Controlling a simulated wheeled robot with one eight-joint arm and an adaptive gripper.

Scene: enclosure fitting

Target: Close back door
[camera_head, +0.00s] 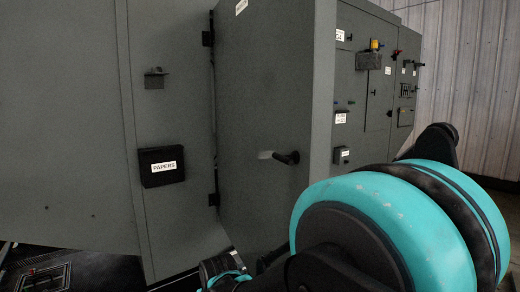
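The grey cabinet door (255,110) stands open, swung out from hinges along its left side. A black handle (287,157) sticks out from its face. Its free edge is on the right, in front of the row of cabinets. The inside of the cabinet is hidden. My arm, with a large teal and black joint, fills the lower right, in front of the door's lower right part. A small dark and teal part of my arm shows at the bottom middle. I cannot make out my gripper's fingers anywhere.
A black box labelled PAPERS (162,167) and a small dark bracket (155,78) sit on the grey panel left of the door. More cabinets (378,100) with switches and labels run back to the right, towards a corrugated wall (465,80). A dark grated floor shows at lower left.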

